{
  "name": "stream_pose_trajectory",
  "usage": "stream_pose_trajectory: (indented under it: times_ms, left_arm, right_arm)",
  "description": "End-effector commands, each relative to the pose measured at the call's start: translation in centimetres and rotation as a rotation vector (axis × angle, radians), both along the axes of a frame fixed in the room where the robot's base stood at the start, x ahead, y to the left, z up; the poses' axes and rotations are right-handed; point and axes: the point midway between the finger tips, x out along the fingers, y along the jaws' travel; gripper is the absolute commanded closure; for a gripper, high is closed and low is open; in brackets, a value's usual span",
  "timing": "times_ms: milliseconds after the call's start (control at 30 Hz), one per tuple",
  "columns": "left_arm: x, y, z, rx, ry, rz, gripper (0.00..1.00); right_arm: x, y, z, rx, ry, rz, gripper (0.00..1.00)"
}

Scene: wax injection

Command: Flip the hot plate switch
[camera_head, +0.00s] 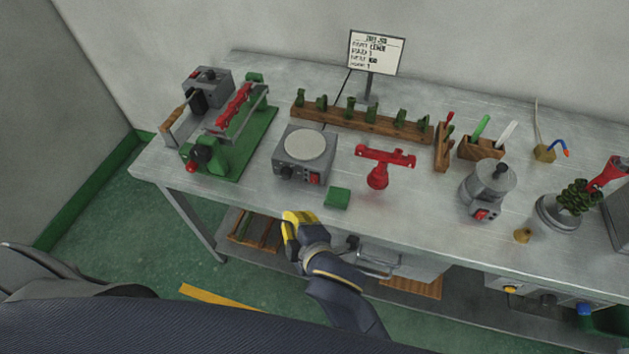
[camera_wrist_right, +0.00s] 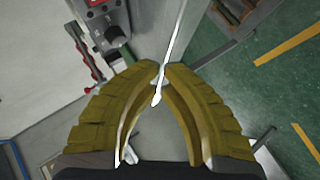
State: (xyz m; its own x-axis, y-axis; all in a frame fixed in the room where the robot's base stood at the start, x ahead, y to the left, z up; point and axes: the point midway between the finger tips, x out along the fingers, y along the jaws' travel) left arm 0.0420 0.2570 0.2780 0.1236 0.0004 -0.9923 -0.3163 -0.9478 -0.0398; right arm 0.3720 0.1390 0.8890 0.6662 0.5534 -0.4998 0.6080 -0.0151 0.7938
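The hot plate (camera_head: 305,152) is a grey box with a round cream plate on top. It stands on the left half of the workbench. Its front face bears a red switch (camera_head: 315,178) and a dark knob (camera_head: 285,170). In the right wrist view, the grey box (camera_wrist_right: 102,22) shows at the upper left with its knob (camera_wrist_right: 116,33). My right gripper (camera_head: 298,218) has yellow fingers and is below and in front of the hot plate, near the bench's front edge, apart from the switch. In the wrist view its fingertips (camera_wrist_right: 161,68) meet with nothing held. My left gripper is not in view.
A green block (camera_head: 337,197) lies near the front edge. A red clamp-like tool (camera_head: 383,164) stands right of the hot plate, and a green-based press (camera_head: 232,145) stands left. A wooden rack (camera_head: 355,120) runs behind. A grey pot (camera_head: 487,188) stands further right.

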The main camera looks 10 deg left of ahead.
Motion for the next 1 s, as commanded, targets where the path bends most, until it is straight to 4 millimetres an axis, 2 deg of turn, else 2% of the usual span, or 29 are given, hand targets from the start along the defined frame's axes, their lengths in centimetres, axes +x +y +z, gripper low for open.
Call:
stream_pose_trajectory:
  times_ms: [267, 800, 1000]
  left_arm:
    - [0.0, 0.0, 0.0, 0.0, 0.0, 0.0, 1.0]
    - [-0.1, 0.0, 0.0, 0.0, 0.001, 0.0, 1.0]
    - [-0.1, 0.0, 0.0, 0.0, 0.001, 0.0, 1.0]
  right_arm:
    - [0.8, 0.0, -0.1, -0.001, 0.0, -0.001, 1.0]
    - [6.5, -0.3, -0.8, -0.002, -0.001, -0.001, 1.0]
    - [8.0, -0.4, -1.0, -0.001, -0.001, 0.0, 1.0]
